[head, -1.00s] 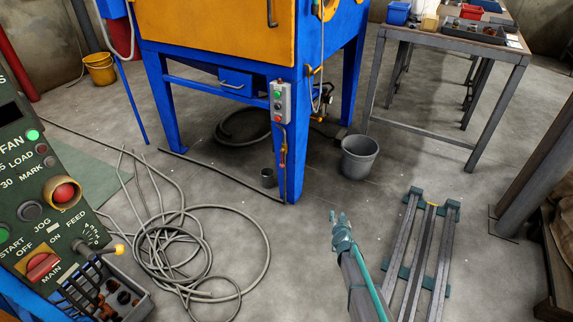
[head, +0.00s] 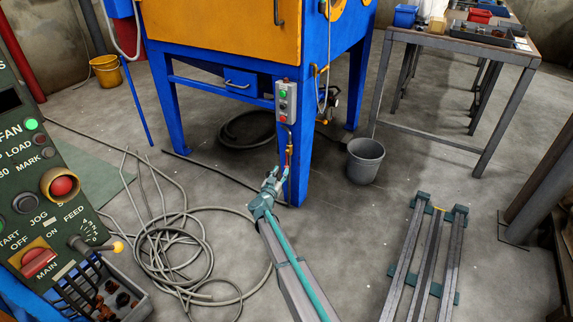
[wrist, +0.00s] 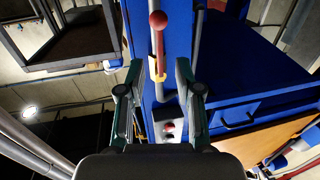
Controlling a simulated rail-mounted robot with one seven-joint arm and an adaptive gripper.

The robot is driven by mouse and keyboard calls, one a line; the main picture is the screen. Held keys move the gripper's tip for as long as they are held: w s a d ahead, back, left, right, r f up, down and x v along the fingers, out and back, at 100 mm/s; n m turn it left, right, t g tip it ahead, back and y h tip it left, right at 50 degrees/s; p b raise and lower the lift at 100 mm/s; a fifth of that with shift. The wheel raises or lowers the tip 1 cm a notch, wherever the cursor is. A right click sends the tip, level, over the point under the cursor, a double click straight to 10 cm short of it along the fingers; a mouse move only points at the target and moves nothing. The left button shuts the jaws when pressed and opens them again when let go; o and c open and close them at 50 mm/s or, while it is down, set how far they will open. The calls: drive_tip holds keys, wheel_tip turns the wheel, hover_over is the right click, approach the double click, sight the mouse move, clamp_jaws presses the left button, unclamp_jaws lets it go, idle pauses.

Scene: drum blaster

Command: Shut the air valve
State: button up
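The air valve (head: 289,149) has a brass-yellow body and a red lever, on the blue cabinet's front leg below the button box. In the wrist view, which is turned roughly upside down, the red lever (wrist: 159,45) ends in a red ball knob (wrist: 158,19) and points away from the button box, along the leg. The yellow valve part (wrist: 160,77) shows between my fingers. My gripper (head: 276,176) is open and empty, just below and in front of the valve. One finger is on each side of the lever line in the wrist view; no contact is visible.
The grey button box (head: 286,101) sits just above the valve on the blue leg (head: 303,180). A grey bucket (head: 364,162) stands to the right. Coiled hose (head: 185,245) lies on the floor at left. A metal rack (head: 425,255) lies at right.

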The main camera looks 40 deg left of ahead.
drive_tip(key=b+x, duration=0.2)
drive_tip(key=x, duration=0.5)
drive_tip(key=shift+f+b, duration=0.2)
drive_tip(key=shift+b, duration=0.1)
drive_tip(key=shift+w+a+r, duration=0.15)
drive_tip(key=shift+w, duration=0.35)
clamp_jaws()
